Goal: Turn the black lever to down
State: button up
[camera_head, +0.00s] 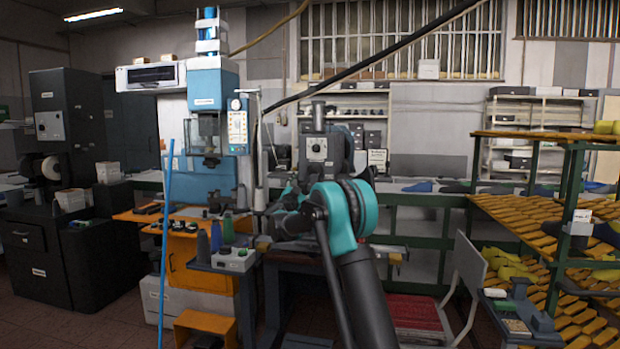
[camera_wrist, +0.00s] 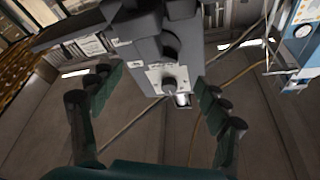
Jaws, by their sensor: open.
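A dark machine head (camera_wrist: 150,40) with a pale control panel (camera_wrist: 165,80) fills the upper middle of the wrist view. A round knob (camera_wrist: 169,86) sits on the panel. A black rounded part (camera_wrist: 171,46) sticks out above it; I cannot tell whether this is the black lever or which way it is set. In the head view the same machine (camera_head: 318,150) appears behind my arm. My gripper (camera_wrist: 155,92) is open and empty, its dark green fingers spread either side of the panel, apart from it. In the head view my arm mostly hides the gripper.
A blue press (camera_head: 208,110) stands to the left, with an orange table (camera_head: 180,222) and a slim blue pole (camera_head: 165,240) before it. A chair (camera_head: 465,285) stands right of my arm. A green-framed rack (camera_head: 560,200) with yellow lasts fills the right.

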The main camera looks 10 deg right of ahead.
jog(key=shift+v, duration=1.9)
